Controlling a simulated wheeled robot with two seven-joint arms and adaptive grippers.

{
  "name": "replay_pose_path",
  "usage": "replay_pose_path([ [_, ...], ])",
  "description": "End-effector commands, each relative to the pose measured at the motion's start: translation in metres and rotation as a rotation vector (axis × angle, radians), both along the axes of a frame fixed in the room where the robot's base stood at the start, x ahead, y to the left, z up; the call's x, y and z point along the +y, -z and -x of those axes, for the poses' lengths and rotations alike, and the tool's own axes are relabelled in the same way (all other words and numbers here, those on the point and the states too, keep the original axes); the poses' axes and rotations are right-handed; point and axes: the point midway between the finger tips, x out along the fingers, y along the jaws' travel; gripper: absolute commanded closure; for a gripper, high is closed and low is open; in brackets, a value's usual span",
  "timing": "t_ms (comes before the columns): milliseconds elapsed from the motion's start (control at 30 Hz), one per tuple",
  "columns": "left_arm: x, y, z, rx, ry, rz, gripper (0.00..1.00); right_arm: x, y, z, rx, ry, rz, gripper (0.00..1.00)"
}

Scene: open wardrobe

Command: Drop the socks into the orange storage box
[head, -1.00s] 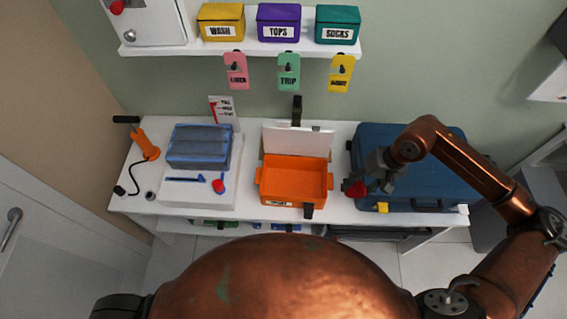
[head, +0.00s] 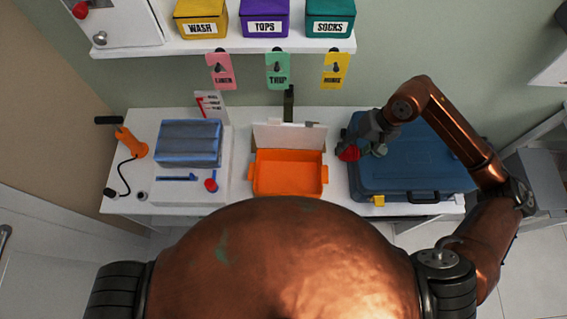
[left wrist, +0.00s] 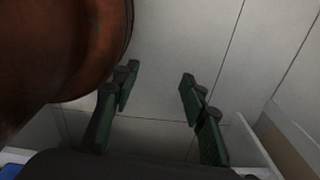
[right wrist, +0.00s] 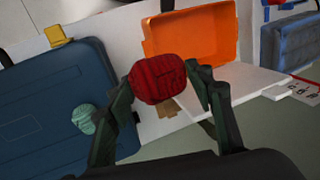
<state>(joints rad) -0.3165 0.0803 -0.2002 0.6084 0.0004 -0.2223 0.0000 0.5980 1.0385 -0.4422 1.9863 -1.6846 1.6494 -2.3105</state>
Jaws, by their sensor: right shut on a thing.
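My right gripper (right wrist: 162,100) is shut on a red ribbed sock bundle (right wrist: 158,79). In the head view the red bundle (head: 348,153) appears right of the orange storage box (head: 325,175), by the blue suitcase's left edge. The box is open; its visible inside looks empty, and its front is hidden by my body. It also shows in the right wrist view (right wrist: 190,35), apart from the bundle. My left gripper (left wrist: 158,110) is open and empty above the floor.
The closed blue suitcase (head: 415,170) fills the right of the white table (head: 240,190). A folded blue stack (head: 188,143) lies left of the box. A white board (head: 288,137) stands behind the box. Hanging tags and a bin shelf (head: 265,43) are above.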

Motion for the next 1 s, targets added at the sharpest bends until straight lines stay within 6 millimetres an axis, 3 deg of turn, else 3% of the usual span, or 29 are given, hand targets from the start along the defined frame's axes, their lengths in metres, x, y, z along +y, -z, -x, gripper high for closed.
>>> replay_pose_path([
  [200,-0.001,-0.002,-0.035,-0.045,0.008,0.002,0.6,0.001,0.002,0.0,0.001,0.002,-0.001,0.74],
  [333,-0.002,0.002,-0.038,-0.049,0.009,0.003,0.6,0.015,0.019,-0.007,0.005,0.007,-0.01,0.74],
  [467,-0.001,0.009,-0.032,-0.041,0.008,0.003,0.6,0.045,0.053,-0.02,0.012,0.017,-0.021,0.74],
  [700,-0.001,0.022,-0.015,-0.018,0.004,0.001,0.6,0.116,0.121,-0.036,0.012,0.016,-0.018,0.74],
  [833,-0.001,0.026,-0.014,-0.016,0.004,0.001,0.6,0.145,0.145,-0.039,0.007,0.009,-0.01,0.74],
  [1000,-0.001,0.028,-0.015,-0.017,0.004,0.001,0.6,0.164,0.161,-0.039,0.002,0.004,-0.001,0.74],
])
